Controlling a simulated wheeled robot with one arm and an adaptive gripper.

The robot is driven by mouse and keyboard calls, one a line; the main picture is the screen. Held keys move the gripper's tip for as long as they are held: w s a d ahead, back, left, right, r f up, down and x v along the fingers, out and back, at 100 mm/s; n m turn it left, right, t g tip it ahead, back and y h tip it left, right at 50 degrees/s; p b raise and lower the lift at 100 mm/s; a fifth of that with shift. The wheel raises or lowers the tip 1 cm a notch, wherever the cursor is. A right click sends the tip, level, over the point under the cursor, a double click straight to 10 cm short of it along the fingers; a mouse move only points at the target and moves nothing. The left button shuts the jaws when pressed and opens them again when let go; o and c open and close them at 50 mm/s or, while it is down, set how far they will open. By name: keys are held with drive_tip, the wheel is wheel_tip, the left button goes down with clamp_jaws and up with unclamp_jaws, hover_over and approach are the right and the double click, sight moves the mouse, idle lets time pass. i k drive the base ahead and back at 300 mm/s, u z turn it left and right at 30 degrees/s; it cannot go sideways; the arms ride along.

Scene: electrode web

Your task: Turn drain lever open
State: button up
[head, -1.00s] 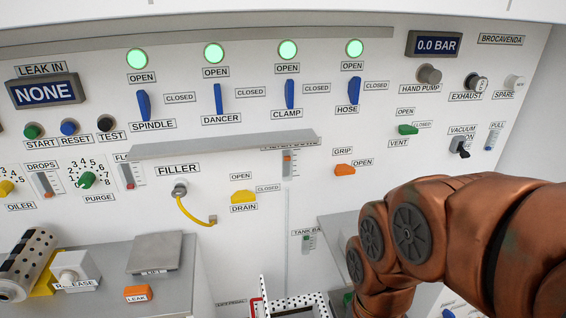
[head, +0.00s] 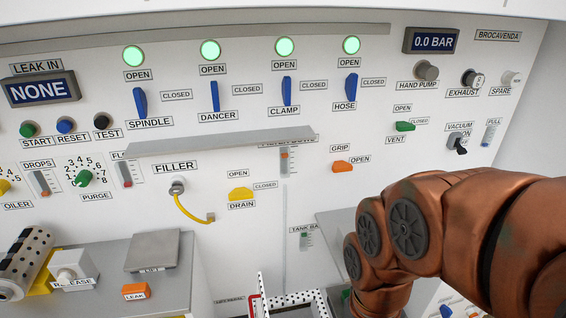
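The yellow drain lever (head: 241,194) is on the white panel in the head view, above its DRAIN label. An OPEN label (head: 238,174) sits above it and a CLOSED label (head: 265,185) to its upper right. The lever lies roughly horizontal, its handle toward the CLOSED side. My copper-coloured arm fills the lower right of the view, apart from the lever. My gripper is not in view.
A grey ledge (head: 220,142) juts out above the drain lever. A yellow hose (head: 190,208) hangs from the filler to its left. A perforated white frame (head: 295,300) stands below. Blue levers (head: 215,96) line the panel above.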

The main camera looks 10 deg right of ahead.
sight(242, 193)
drive_tip(key=z, duration=1.05)
drive_tip(key=k, duration=1)
drive_tip(key=u, duration=0.95)
drive_tip(key=i, duration=0.5)
drive_tip(key=u, duration=0.1)
